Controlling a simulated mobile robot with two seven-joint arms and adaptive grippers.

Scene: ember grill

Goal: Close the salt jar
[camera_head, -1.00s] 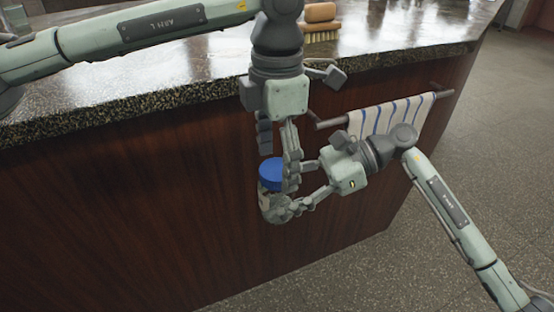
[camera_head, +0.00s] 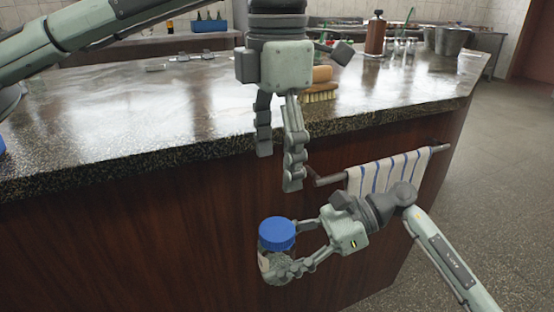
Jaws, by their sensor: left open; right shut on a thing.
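The salt jar (camera_head: 277,262) is a small clear jar with pale contents, in front of the dark wooden counter side. A blue lid (camera_head: 277,233) sits on top of its mouth; whether it is screwed tight I cannot tell. My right gripper (camera_head: 286,256) is shut on the jar from the right and holds it roughly upright in the air. My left gripper (camera_head: 279,172) is open and empty, fingers pointing down, above the jar and clear of the lid.
The stone countertop (camera_head: 170,105) has a bare, shiny stretch at left. A wooden-backed brush (camera_head: 319,95) lies behind my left gripper. A striped towel (camera_head: 388,174) hangs on a rail to the right. A pepper mill (camera_head: 375,35) and a metal pot (camera_head: 447,40) stand farther back.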

